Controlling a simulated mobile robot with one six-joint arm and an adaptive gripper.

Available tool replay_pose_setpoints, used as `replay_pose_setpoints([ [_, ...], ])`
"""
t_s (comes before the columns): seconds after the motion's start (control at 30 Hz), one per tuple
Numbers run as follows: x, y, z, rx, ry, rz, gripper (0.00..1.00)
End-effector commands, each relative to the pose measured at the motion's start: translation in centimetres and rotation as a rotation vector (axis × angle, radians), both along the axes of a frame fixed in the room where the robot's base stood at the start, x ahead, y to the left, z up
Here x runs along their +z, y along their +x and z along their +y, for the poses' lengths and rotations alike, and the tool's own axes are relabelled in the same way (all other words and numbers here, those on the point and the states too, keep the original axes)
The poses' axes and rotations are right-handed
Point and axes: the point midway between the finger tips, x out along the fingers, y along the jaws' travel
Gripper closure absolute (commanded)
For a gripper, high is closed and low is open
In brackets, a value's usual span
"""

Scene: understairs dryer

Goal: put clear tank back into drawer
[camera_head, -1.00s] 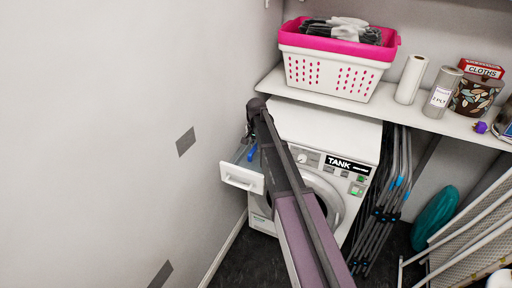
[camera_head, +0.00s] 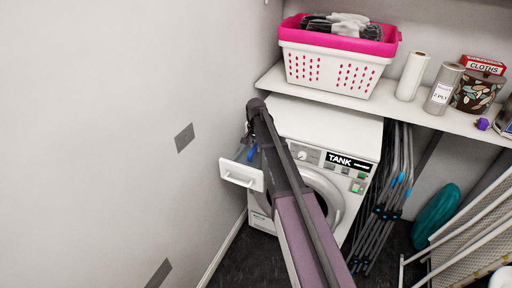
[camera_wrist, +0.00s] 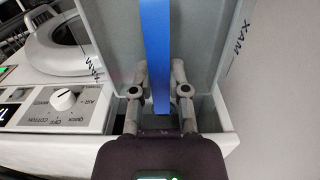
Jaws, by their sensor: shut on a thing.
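The dryer's drawer (camera_head: 241,175) is pulled out at the machine's upper left, its white handled front facing me. In the wrist view, the clear tank (camera_wrist: 205,45) shows as pale walls with MAX marks on both sides. Its blue handle (camera_wrist: 158,50) runs between the fingers of my gripper (camera_wrist: 161,72), which is shut on it. The tank is in or just over the drawer; I cannot tell how deep it sits. In the head view, my arm hides most of the tank, and only a bit of blue (camera_head: 251,153) shows.
The white dryer (camera_head: 325,125) has a TANK label and a dial (camera_wrist: 64,101) beside the drawer. A bare wall (camera_head: 110,120) is close on the left. A shelf (camera_head: 400,108) above holds a pink-rimmed basket (camera_head: 335,68). Folded grey racks (camera_head: 385,205) stand to the right.

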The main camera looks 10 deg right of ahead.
Motion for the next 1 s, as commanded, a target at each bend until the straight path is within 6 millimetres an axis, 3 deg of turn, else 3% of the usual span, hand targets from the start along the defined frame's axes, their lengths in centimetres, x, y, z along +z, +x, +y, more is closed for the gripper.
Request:
replay_pose_setpoints([
  [1.0,-1.9,0.0,0.0,0.0,0.0,0.0,1.0],
])
